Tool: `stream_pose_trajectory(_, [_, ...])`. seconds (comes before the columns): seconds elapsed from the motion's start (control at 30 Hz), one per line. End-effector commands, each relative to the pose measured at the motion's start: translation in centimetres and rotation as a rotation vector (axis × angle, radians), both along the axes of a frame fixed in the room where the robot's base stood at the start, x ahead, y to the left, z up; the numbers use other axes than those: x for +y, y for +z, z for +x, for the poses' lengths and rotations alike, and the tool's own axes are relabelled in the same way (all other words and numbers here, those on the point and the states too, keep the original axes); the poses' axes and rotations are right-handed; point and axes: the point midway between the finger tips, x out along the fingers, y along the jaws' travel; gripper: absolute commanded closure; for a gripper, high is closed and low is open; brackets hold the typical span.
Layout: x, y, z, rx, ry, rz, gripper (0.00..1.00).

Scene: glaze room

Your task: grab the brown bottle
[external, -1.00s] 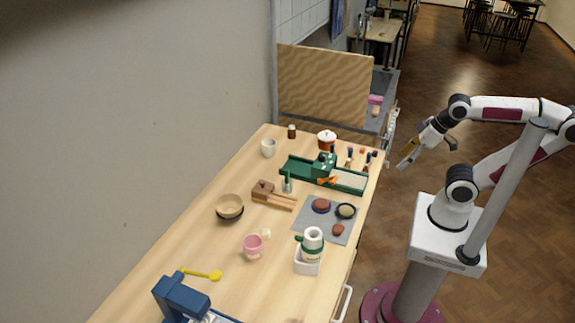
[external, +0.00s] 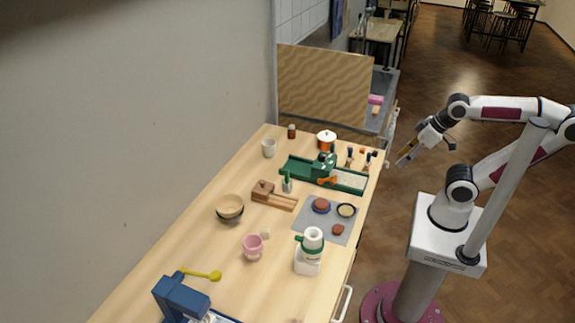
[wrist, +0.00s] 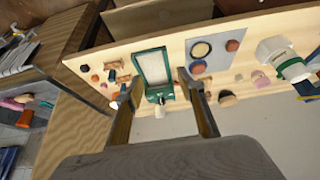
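The brown bottle (external: 291,131) is small and dark, with an orange-brown band. It stands upright at the far end of the wooden worktop (external: 190,235), near the wall side, in the external view. My gripper (external: 427,154) is in the air to the right of the worktop, well apart from the bottle. Its two fingers are spread with nothing between them. The wrist view also shows the open fingers (wrist: 158,82). A small dark item at that view's left of the fingers may be the bottle, but I cannot tell.
A tan board (external: 325,85) rises behind the far end. Several cups, bowls and tools occupy the nearer worktop.

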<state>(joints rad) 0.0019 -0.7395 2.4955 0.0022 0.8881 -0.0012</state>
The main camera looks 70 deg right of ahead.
Motion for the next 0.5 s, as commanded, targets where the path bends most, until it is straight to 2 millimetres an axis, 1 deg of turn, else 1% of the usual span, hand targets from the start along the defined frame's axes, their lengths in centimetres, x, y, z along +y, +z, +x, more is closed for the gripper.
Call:
stream_pose_trajectory(0.17, [-0.1,0.4,2.1,-0.022,-0.008,0.007,0.61])
stream_pose_trajectory(0.27, [-0.1,0.7,4.0,-0.043,-0.014,0.012,0.61])
stream_pose_trajectory(0.5, [-0.8,1.4,9.8,-0.112,-0.04,0.025,0.61])
